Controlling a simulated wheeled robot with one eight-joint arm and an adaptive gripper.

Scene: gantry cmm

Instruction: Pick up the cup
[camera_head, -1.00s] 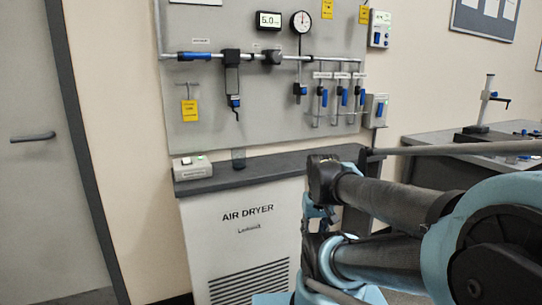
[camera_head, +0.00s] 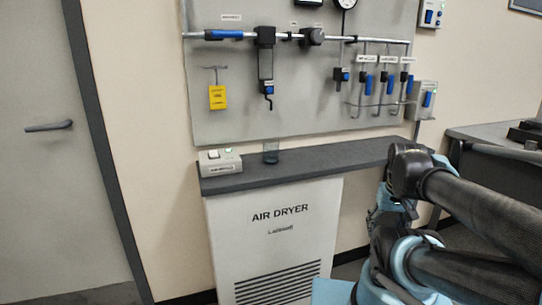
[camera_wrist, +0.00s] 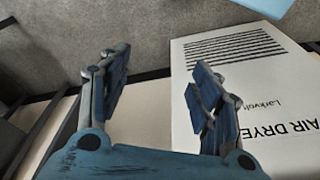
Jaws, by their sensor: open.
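The cup (camera_head: 270,152) is a small dark, glassy tumbler. It stands upright on the dark shelf top above the air dryer, just right of a small control box, in the head view. It is not visible in the wrist view. My gripper (camera_wrist: 160,88) is open and empty in the wrist view, with its two blue fingers spread apart. It is in front of the air dryer's white panel, away from the cup.
The dark shelf top (camera_head: 330,160) is mostly clear right of the cup. A control box (camera_head: 220,162) sits left of the cup. A wall panel with pipes (camera_head: 330,100) hangs above. The white air dryer (camera_head: 275,235) stands below. A door (camera_head: 50,180) is at left.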

